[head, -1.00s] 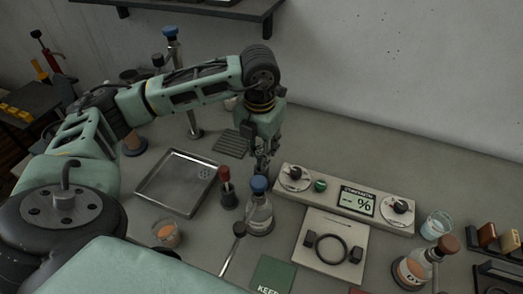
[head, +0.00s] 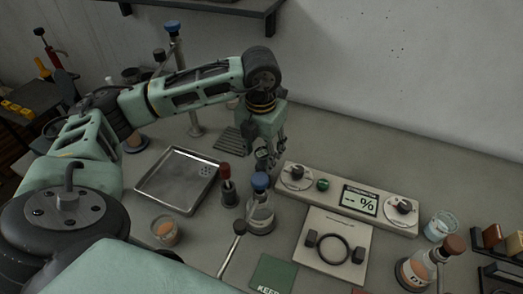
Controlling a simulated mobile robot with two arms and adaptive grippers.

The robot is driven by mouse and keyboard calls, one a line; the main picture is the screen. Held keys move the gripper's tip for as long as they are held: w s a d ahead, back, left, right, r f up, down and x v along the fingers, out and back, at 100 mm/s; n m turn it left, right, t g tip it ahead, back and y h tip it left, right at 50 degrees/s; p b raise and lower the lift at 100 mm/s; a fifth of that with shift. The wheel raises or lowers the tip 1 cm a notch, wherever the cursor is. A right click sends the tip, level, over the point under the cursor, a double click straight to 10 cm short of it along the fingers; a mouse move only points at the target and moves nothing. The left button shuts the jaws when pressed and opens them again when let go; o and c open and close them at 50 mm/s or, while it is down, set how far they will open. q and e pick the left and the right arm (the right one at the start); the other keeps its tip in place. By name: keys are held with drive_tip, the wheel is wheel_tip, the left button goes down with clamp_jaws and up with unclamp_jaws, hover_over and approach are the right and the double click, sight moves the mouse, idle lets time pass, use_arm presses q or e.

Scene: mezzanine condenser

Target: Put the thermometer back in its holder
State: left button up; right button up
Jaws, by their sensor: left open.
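No thermometer can be made out for certain in the head view. My left gripper (head: 271,160) points down behind the instrument console's left end, with its fingers apart. A small dark cylindrical thing (head: 262,158) stands at its fingers; I cannot tell whether it is the holder or whether it touches them. A red-topped thing in a dark base (head: 228,188) stands beside the metal tray, to the left of a blue-capped bottle (head: 261,212). My right gripper is not in view.
The metal tray (head: 152,190) is to the left. An orange-filled glass (head: 165,231) and a brown-capped bottle (head: 418,268) stand near the front. The back right counter is clear.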

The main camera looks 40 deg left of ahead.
use_arm(q)
wheel_tip(320, 180, up, 12)
drive_tip(key=shift+s+d, duration=0.15)
drive_tip(key=shift+s, duration=0.1)
idle(0.3)
drive_tip(key=shift+f, duration=0.1)
